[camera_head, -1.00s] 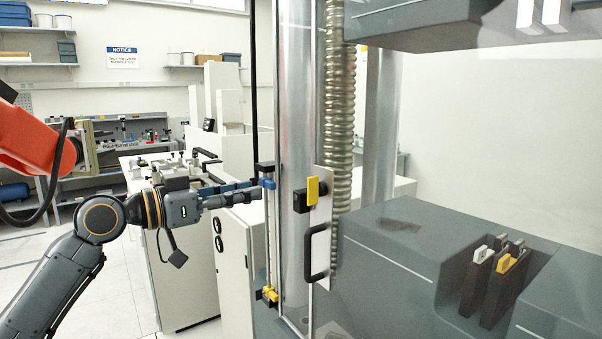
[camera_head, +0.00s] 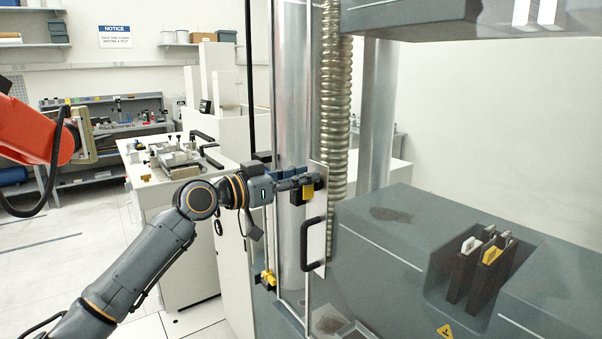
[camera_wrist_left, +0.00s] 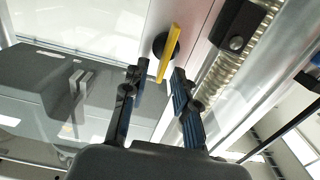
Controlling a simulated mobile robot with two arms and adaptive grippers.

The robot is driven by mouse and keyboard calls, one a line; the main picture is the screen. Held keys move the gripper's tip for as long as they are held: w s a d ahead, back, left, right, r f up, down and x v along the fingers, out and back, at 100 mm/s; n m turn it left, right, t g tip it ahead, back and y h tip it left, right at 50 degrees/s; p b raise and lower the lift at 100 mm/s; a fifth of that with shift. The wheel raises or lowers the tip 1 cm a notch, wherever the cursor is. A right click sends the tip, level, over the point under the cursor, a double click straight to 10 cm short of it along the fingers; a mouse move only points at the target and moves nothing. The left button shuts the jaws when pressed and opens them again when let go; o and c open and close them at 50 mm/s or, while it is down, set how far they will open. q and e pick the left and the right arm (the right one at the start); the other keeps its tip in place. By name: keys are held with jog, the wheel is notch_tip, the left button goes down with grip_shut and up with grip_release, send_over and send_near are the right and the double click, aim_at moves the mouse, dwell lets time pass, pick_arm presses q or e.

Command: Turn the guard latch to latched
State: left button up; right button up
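The guard latch (camera_head: 308,193) has a yellow handle and sits near the edge of the guard, above the black guard handle (camera_head: 313,245). In the left wrist view the yellow latch handle (camera_wrist_left: 168,52) stands on a round black knob, slightly tilted. My left gripper (camera_head: 312,181) is at the latch and partly covers it in the head view. In the wrist view its fingers (camera_wrist_left: 158,76) are apart, one on each side of the yellow handle's lower end, with gaps visible. My right gripper is not in view.
A ribbed metal column (camera_head: 333,120) rises behind the guard panel. A yellow-and-black fitting (camera_head: 267,279) sits low on the guard's left post. The grey machine base (camera_head: 400,225) is to the right. An orange robot arm (camera_head: 35,132) stands at the far left.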

pick_arm(q)
grip_shut()
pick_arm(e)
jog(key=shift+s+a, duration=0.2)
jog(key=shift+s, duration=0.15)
pick_arm(q)
jog(key=shift+n, duration=0.4)
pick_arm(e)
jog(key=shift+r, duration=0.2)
pick_arm(q)
jog(key=f+n+p, duration=0.1)
jog(key=n+p, duration=0.2)
jog(key=n, duration=0.2)
jog(key=w+a+n+p, duration=0.1)
jog(key=n+p, duration=0.2)
jog(key=n, duration=0.3)
jog(key=w+f+n+p, duration=0.1)
jog(key=n+p, duration=0.1)
jog(key=n, duration=0.4)
jog(key=shift+a+f+p, duration=0.25)
jog(key=shift+f+p, duration=0.05)
jog(key=shift+p, duration=0.1)
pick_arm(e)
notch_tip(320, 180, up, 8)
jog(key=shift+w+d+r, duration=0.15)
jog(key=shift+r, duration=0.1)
pick_arm(q)
jog(key=shift+f, duration=0.1)
grip_release()
